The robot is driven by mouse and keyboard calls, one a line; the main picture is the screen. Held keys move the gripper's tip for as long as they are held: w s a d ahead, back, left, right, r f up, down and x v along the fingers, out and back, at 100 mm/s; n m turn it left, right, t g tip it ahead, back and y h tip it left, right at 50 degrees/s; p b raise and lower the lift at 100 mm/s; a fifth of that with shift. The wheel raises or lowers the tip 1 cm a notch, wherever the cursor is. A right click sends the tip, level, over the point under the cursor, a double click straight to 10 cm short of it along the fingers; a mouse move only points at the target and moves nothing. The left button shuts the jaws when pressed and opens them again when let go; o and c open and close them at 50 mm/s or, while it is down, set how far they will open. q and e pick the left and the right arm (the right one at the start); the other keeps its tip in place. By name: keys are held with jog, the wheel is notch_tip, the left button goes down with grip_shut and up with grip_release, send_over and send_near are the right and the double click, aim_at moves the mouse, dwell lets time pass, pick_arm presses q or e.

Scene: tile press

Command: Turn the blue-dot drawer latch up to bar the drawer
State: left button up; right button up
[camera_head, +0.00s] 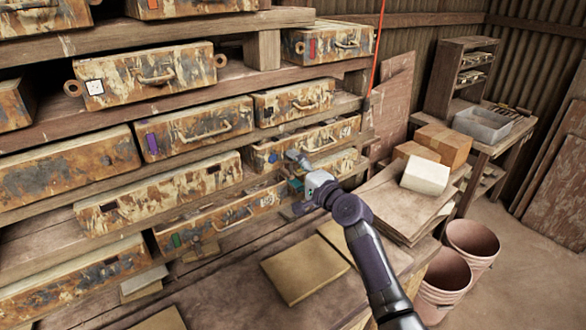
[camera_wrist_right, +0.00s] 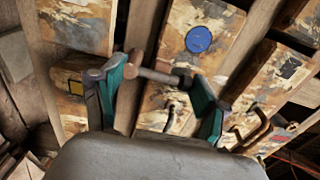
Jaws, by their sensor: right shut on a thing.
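The drawer with the blue dot (camera_wrist_right: 198,39) shows at the top of the right wrist view. In the head view this drawer (camera_head: 320,138) sits in the rack just beyond my right gripper (camera_head: 295,170). In the wrist view the gripper's teal-padded fingers stand on both sides of a short brown bar, which looks like the latch (camera_wrist_right: 155,75). The gripper is shut on this bar, which lies nearly level across that picture. In the head view the gripper hides the latch, so its turn cannot be told there. My left gripper is not in view.
Rusty, paint-worn drawers with handles and coloured marks fill the wooden rack, including a purple-marked drawer (camera_head: 200,128) and a green-marked one (camera_head: 215,220). A tan tile (camera_head: 305,268) lies on the bench below. Cartons (camera_head: 443,143) and pinkish buckets (camera_head: 472,243) stand to the right.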

jog(key=shift+f, duration=0.4)
jog(key=o, duration=1.1)
jog(key=shift+d+r, duration=0.1)
jog(key=v, duration=1.2)
